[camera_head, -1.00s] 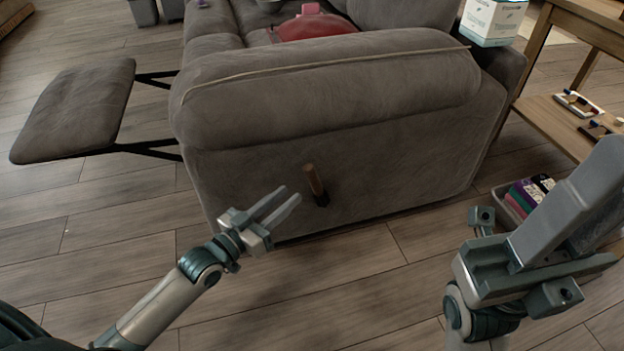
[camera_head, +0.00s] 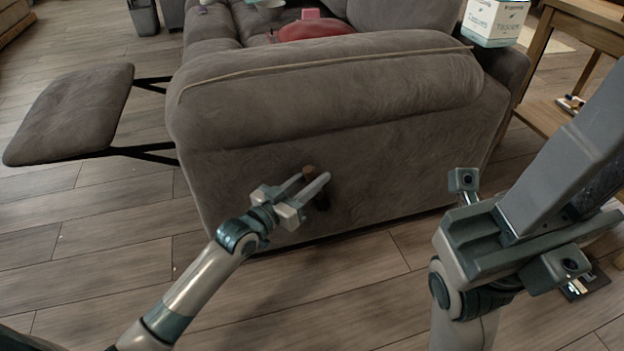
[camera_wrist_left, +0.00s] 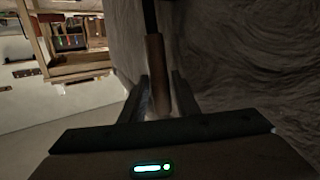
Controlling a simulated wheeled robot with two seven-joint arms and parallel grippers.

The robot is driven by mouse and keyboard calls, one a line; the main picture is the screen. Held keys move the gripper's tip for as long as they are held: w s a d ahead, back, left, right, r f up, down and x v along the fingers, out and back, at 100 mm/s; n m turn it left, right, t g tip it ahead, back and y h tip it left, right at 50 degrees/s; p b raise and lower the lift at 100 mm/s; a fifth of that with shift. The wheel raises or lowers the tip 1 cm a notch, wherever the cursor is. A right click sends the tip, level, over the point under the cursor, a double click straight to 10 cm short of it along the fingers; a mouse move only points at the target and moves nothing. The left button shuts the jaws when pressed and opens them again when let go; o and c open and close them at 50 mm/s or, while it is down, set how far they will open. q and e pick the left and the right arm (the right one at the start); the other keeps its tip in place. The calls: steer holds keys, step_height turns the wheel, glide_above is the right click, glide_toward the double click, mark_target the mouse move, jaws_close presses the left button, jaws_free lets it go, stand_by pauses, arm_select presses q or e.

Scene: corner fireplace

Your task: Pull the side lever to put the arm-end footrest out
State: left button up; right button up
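The side lever has a brown wooden handle (camera_head: 308,171) and a dark base (camera_head: 322,201) on the flat end of the grey sofa arm (camera_head: 400,150). My left gripper (camera_head: 314,181) is at the lever with its fingers parted. In the left wrist view the handle (camera_wrist_left: 156,70) reaches in between the two fingers (camera_wrist_left: 160,98); I cannot tell whether either touches it. The padded footrest (camera_head: 70,112) stands out from the sofa's left side on black struts (camera_head: 145,152). My right gripper (camera_head: 560,170) is empty at the right; its finger gap is unclear.
A tissue box (camera_head: 494,22) is at the sofa's far right corner, beside a wooden table (camera_head: 545,112). A red cushion or bag (camera_head: 315,30) lies on the seat. A dark item (camera_head: 586,282) lies on the floor at the right. The floor (camera_head: 110,225) at the left front is clear.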

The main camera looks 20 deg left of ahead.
arm_select(q)
jaws_close()
steer(key=shift+r, duration=0.1)
